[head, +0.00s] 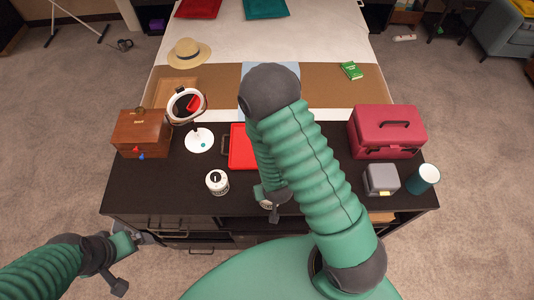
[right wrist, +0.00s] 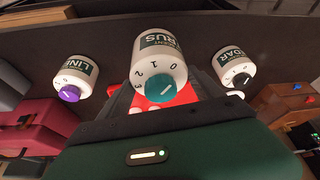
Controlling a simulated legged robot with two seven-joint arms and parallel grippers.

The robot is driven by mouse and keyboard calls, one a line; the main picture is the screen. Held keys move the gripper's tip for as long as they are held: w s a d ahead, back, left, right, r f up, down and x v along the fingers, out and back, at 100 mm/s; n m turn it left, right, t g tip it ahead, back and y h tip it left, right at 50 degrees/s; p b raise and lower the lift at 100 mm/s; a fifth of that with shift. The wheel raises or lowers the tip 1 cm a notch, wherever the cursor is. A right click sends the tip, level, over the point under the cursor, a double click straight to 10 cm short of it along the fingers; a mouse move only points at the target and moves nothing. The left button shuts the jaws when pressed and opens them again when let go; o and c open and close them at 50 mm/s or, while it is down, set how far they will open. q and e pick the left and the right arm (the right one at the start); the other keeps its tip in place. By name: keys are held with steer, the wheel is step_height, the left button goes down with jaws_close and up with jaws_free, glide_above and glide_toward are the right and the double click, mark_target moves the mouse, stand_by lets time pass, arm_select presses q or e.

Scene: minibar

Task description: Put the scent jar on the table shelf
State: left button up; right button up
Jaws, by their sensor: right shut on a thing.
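Three white scent jars with numbered dials show in the right wrist view. The middle jar, with a teal knob and a label ending in "RUS" (right wrist: 160,65), sits between the fingers of my right gripper (right wrist: 163,98), which is shut on it. The "LINE" jar (right wrist: 74,75) has a purple knob, and the "DAR" jar (right wrist: 234,68) a black knob. The black-knob jar (head: 217,182) stands on the dark table (head: 175,190) in the head view. My right arm hides most of its gripper there. An open table shelf (head: 250,224) lies under the tabletop. My left gripper (head: 146,239) is off the table's front left; its jaws are unclear.
A red tray (head: 238,150), round mirror (head: 200,140) and wooden box (head: 140,133) stand left of my right arm. A red case (head: 375,143), grey box (head: 381,180) and teal cup (head: 424,178) stand right. Drawers (head: 165,222) fill the table's front left.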

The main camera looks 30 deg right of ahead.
arm_select(q)
steer(key=w+p+v, duration=0.1)
steer(key=p+v, duration=0.2)
steer(key=v, duration=0.1)
arm_select(e)
steer(key=s+d+f+m, duration=0.2)
steer(key=s+d, duration=0.1)
steer(key=s, duration=0.5)
steer(key=shift+h, duration=0.3)
steer(key=w+d+f+b, duration=0.2)
steer(key=w+d+b, duration=0.1)
steer(key=w+b, duration=0.1)
steer(key=w+d+f+b, duration=0.1)
steer(key=w+d+b, duration=0.3)
steer(key=b, duration=0.3)
steer(key=w+d+f+b, duration=0.2)
steer(key=w+d+b, duration=0.1)
steer(key=b, duration=0.3)
steer(key=shift+w+d+f, duration=0.35)
steer(key=shift+w+d, duration=0.05)
steer(key=shift+d, duration=0.05)
steer(key=shift+a+r+p, duration=0.15)
steer(key=shift+r+p, duration=0.15)
arm_select(q)
steer(key=s+x, duration=0.3)
steer(key=x, duration=1.2)
steer(key=shift+s+f, duration=0.4)
steer(key=shift+f, duration=0.15)
